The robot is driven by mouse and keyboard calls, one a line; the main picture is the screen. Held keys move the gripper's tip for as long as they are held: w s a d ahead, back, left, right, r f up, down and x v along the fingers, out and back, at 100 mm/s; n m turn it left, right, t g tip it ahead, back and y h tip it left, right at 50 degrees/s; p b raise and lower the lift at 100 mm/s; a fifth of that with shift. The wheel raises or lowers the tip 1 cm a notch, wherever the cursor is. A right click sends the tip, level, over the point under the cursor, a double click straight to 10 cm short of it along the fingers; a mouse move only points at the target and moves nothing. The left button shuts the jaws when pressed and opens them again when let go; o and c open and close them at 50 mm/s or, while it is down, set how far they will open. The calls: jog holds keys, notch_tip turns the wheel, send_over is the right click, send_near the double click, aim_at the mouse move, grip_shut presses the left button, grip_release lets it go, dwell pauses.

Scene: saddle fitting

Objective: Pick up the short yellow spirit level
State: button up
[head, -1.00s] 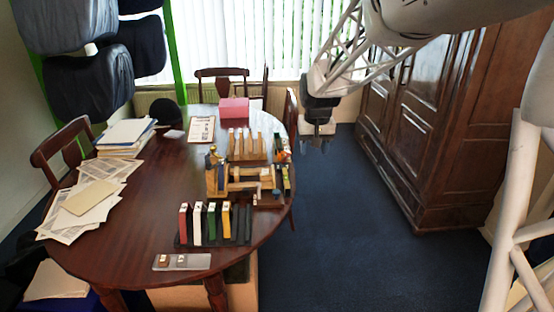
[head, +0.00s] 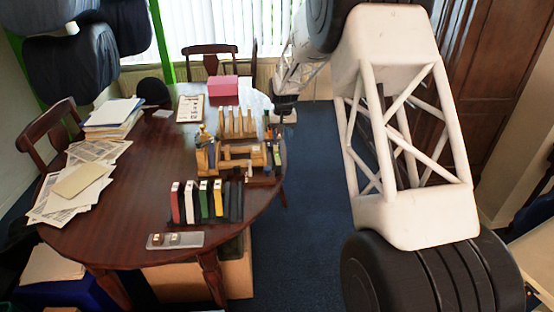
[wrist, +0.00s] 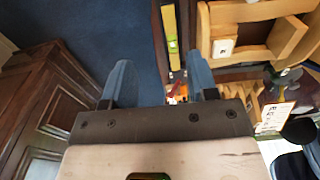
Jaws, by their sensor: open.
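A narrow yellow-green bar, which looks like the short yellow spirit level (wrist: 169,22), shows at the top of the wrist view, in a dark narrow holder beside a wooden frame. In the head view the small items along the table's right edge are too small to tell it apart surely. My gripper (head: 284,118) is open and empty, with its two blue fingers spread in the wrist view (wrist: 160,82). It hangs over the table's right edge, beyond the wooden frame and apart from the bar.
The wooden frame (head: 228,164) and an upright wooden rack (head: 237,124) stand near the table's right edge. Nearer are several coloured upright blocks (head: 205,201) and a grey tray (head: 193,240). A pink box (head: 223,86) sits behind. Blue floor (head: 318,200) lies clear right of the table.

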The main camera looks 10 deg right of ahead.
send_over(277, 157)
notch_tip(277, 157, down, 9)
jog(key=shift+r, duration=0.15)
jog(key=shift+f, duration=1.3)
jog(key=shift+d+f, duration=0.1)
jog(key=shift+f, duration=2.5)
grip_shut()
